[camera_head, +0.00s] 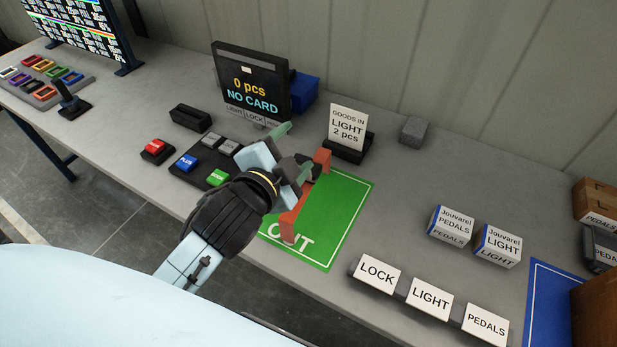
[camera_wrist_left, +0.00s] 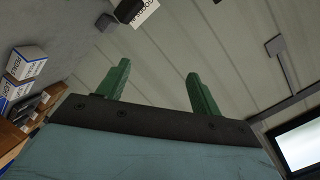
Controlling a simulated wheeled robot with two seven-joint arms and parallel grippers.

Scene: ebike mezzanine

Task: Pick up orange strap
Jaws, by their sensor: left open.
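The orange strap (camera_head: 291,226) lies on the green OUT mat (camera_head: 340,215) in the head view. Its far end shows beside the GOODS IN sign, and its middle is hidden behind my left gripper. My left gripper (camera_head: 293,152) is over the strap and the mat's left part, with its green fingers apart and nothing seen between them. Whether it touches the strap cannot be told. In the left wrist view the two green fingers (camera_wrist_left: 160,85) are spread and empty, pointing toward the wall, and the strap does not show. My right gripper is not in view.
A GOODS IN LIGHT sign (camera_head: 348,130) stands just behind the mat. A button panel (camera_head: 190,172) and a NO CARD display (camera_head: 250,85) are to the left. LOCK, LIGHT and PEDALS labels (camera_head: 430,300) line the front edge. Two Jouvarel boxes (camera_head: 497,247) stand right; bench between is clear.

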